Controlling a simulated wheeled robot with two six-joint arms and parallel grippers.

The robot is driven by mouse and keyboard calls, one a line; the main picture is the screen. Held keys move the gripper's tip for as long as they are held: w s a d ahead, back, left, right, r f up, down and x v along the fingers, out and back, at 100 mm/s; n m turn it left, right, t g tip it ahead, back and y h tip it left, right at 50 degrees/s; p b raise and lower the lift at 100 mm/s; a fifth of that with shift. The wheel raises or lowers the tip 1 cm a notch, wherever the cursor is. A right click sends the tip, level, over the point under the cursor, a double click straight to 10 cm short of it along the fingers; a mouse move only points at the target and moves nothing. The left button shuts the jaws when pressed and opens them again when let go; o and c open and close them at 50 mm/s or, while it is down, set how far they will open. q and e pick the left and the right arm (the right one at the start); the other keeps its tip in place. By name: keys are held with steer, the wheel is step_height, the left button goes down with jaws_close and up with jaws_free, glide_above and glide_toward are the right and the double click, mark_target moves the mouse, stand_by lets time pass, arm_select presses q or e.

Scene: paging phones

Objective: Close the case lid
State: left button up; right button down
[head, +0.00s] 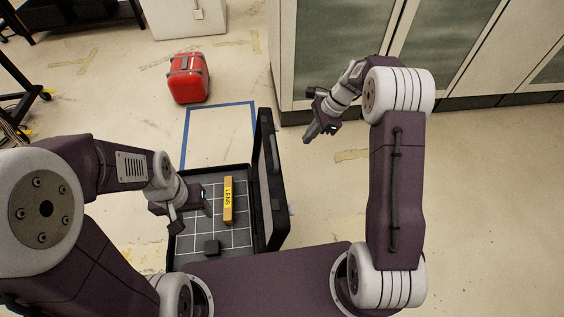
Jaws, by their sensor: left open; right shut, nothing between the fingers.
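The black case (178,248) lies open on the floor in front of me, with a grey gridded inside. Its lid (272,185) stands up along the case's right side. My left gripper (193,218) is open and sits over the left part of the case, apart from the lid. My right gripper (309,136) is shut and empty, to the right of the lid's far end and apart from it. My own body hides the near edge of the case.
A red case (188,78) stands on the floor beyond the black case. Blue tape (221,104) marks the floor around the case's far end. Cabinets (350,45) line the back right. The floor to the right of the lid is clear.

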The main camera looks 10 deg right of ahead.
step_height(320, 180, down, 8)
steer(key=s+d+b, duration=0.1)
steer(key=d+b, duration=0.1)
steer(key=b, duration=0.1)
arm_select(q)
step_height(320, 180, down, 7)
steer(key=b, duration=0.2)
steer(key=shift+b, duration=0.4)
arm_select(e)
steer(key=a+f, duration=0.8)
steer(key=shift+f+m+g, duration=0.25)
steer(key=shift+m+g, duration=0.05)
arm_select(q)
steer(key=shift+w, duration=0.1)
arm_select(e)
steer(key=shift+w+a, duration=0.1)
